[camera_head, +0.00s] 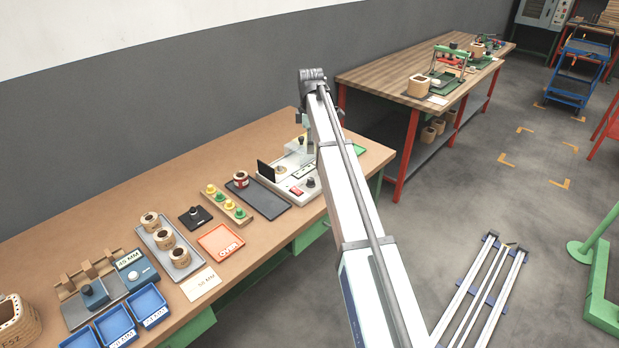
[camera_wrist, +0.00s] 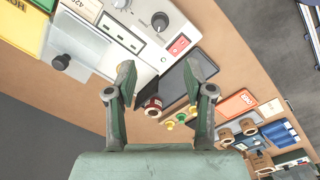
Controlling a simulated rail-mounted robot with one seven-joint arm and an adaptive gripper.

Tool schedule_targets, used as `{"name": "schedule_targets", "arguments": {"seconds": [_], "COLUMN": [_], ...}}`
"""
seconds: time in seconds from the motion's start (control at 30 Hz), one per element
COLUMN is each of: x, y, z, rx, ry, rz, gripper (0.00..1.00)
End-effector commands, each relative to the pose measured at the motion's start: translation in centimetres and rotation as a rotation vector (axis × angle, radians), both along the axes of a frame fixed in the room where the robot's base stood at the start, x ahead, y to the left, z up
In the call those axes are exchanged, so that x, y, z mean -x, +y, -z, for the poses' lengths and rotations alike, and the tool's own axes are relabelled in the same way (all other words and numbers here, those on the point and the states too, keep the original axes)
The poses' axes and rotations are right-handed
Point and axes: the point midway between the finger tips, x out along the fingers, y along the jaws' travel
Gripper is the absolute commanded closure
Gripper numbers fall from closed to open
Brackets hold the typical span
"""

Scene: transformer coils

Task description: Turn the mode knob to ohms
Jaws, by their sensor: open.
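The tester is a light grey instrument (camera_head: 283,187) on the brown bench, partly behind my arm in the head view. In the wrist view its panel (camera_wrist: 184,22) lies at the top, beyond my fingertips. A round dark knob (camera_wrist: 160,20) sits there near a red rocker switch (camera_wrist: 180,44). I cannot read which is the mode knob or where either points. My gripper (camera_wrist: 162,72) is open and empty, its two fingers spread apart and clear of both knobs.
A dark mat (camera_head: 261,199) and a red-banded coil (camera_head: 240,179) lie left of the tester. Beyond them are a strip of coloured buttons (camera_head: 226,204), an orange tray (camera_head: 221,241) and blue bins (camera_head: 148,305).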

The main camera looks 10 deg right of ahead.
Motion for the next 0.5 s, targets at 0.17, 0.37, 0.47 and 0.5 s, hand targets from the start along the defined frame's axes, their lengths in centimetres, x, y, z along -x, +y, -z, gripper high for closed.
{"name": "schedule_targets", "arguments": {"seconds": [0.17, 0.37, 0.47, 0.5], "x": [0.0, -0.1, -0.2, -0.3], "y": [-0.1, -0.1, -0.1, -0.1], "z": [3.3, 7.2, 9.2, 10.0], "rx": [0.001, 0.001, 0.001, 0.001], "ry": [0.002, 0.002, 0.002, 0.002], "rz": [0.001, 0.002, 0.002, 0.002], "gripper": [0.47, 0.47, 0.47, 0.47]}}
